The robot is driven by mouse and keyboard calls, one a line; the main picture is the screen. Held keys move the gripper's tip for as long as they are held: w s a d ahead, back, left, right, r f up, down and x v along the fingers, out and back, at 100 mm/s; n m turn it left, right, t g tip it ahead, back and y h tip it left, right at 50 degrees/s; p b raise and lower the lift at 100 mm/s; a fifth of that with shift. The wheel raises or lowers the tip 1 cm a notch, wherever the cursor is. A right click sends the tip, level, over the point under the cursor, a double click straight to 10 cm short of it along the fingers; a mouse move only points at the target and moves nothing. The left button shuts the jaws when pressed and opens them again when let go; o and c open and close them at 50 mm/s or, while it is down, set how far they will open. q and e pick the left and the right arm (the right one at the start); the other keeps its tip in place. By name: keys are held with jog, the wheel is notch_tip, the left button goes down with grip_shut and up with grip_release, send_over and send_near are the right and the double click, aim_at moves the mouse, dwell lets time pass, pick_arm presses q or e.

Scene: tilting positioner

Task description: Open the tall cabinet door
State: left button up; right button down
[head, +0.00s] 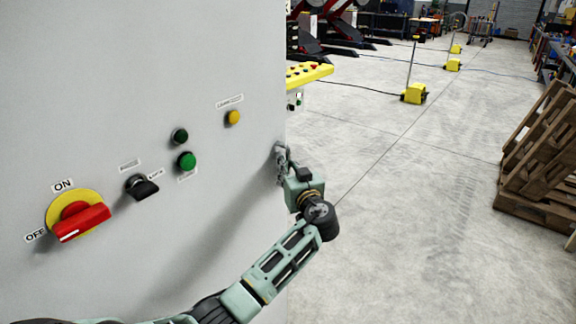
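The tall cabinet door (130,90) is a large light grey panel filling the left half of the head view. It bears a red rotary switch on a yellow plate (80,217), a black selector (141,187), a green button (186,160), a dark button (180,136) and a yellow button (233,117). My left gripper (281,164) is at the panel's right edge, at or very close to its surface. Its fingers are small and partly hidden by the gripper body, so their opening and any hold are unclear. My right gripper is out of view.
A yellow control box (308,74) juts out behind the cabinet's right edge. Wooden pallets (540,160) lean at the right. Yellow-based posts (414,94) and cables stand farther back. The concrete floor (410,220) between cabinet and pallets is clear.

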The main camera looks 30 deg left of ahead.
pick_arm(q)
jog(key=shift+c, duration=0.6)
grip_shut()
